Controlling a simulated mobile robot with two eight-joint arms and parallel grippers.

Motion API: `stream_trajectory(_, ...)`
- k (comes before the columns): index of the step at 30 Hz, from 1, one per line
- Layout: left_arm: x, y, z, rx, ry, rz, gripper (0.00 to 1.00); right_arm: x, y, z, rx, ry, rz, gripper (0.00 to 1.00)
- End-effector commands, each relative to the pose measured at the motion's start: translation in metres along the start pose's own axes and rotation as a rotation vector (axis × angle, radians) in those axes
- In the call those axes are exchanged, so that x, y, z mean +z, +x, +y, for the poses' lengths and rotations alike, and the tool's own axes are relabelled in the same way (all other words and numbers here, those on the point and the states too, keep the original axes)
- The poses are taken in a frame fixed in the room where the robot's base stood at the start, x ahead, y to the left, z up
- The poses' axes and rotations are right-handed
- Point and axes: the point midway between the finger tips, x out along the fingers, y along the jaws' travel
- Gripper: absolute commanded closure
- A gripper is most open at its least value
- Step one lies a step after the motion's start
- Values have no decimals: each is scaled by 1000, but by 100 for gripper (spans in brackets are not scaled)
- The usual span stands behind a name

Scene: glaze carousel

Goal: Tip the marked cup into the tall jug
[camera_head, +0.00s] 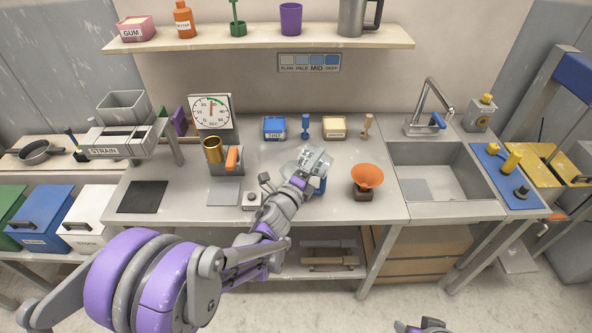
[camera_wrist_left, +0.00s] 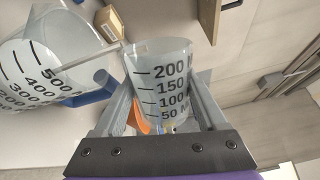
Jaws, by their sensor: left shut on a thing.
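My left gripper (camera_head: 303,178) is shut on the marked cup, a clear cup with black lines from 50 to 200 (camera_wrist_left: 165,85). It holds the cup between its two fingers over the middle of the counter. The tall jug (camera_wrist_left: 40,70), clear with marks up to 500 and a blue handle, is close beside the cup in the wrist view, at the left. The two look tilted relative to each other. In the head view, cup and jug overlap as a clear shape (camera_head: 316,160), partly hidden by my gripper. I cannot tell any liquid level. A part of my right arm shows at the bottom edge.
An orange funnel on a dark base (camera_head: 367,178) stands just right of the jug. Blue and yellow boxes (camera_head: 274,128) stand behind. A sink (camera_head: 435,175) is at the right.

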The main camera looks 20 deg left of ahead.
Motion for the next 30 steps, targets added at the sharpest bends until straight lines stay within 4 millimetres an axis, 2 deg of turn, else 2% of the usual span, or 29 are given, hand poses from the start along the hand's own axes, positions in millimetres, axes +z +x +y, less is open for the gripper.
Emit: stream_trajectory(30, 6, 0, -4, 0, -112, -1, 96, 5, 6, 0, 0, 0, -4, 38)
